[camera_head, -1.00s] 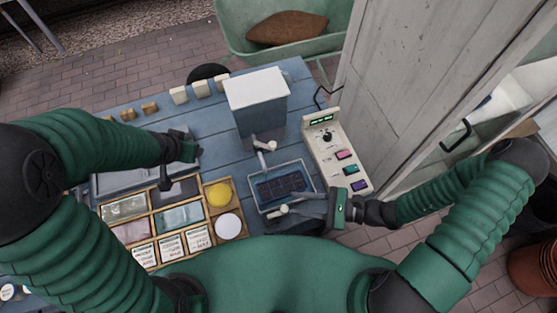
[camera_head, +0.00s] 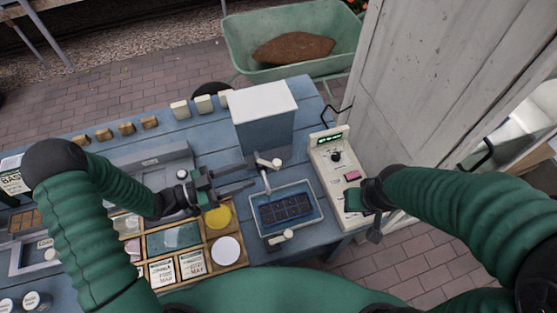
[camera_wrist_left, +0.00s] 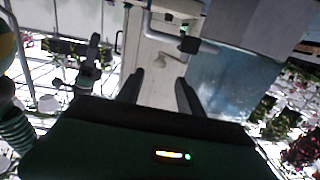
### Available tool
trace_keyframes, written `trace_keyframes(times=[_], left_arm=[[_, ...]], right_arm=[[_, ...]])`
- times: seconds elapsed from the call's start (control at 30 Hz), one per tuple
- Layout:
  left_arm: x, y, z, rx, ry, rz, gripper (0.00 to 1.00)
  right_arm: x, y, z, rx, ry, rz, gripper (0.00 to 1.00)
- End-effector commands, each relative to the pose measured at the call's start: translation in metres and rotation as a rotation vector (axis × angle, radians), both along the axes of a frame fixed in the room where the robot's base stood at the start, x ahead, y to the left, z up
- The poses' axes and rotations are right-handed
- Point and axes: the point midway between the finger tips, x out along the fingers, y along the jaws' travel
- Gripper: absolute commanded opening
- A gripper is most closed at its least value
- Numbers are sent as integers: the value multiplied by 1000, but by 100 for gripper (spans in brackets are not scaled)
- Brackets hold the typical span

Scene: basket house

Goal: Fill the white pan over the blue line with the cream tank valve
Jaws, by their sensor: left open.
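The tank (camera_head: 263,120) is a grey-blue box with a white lid at the table's back. Its cream valve (camera_head: 268,162) sits low on the front, above a thin spout. The white pan (camera_head: 312,223) stands below, with a dark gridded piece inside; I cannot make out a blue line or the water level. A second cream handle (camera_head: 283,238) is at the pan's front. My left gripper (camera_head: 248,186) is open and empty, its fingers pointing right, just left of the spout; its fingers also show in the left wrist view (camera_wrist_left: 158,92). My right gripper (camera_head: 362,215) is by the panel, its fingers unclear.
A cream control panel (camera_head: 322,158) with a lit display and coloured buttons stands right of the pan. A wooden divided tray (camera_head: 240,222) with cards, a yellow disc and a white disc lies left of it. Small blocks (camera_head: 127,128) line the back edge.

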Motion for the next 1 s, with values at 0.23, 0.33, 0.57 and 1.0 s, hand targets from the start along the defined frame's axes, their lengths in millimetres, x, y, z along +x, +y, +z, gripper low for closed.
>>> trace_keyframes(times=[0.23,0.33,0.57,1.0], left_arm=[[25,-61,2,-1,0,-3,44],[33,-81,1,0,0,-1,44],[42,-101,0,1,0,1,44],[43,-101,-1,2,0,2,17]], right_arm=[[0,0,12,0,2,1,33],[0,0,15,1,2,0,33],[0,0,17,1,2,0,33],[0,0,16,1,2,0,33]])
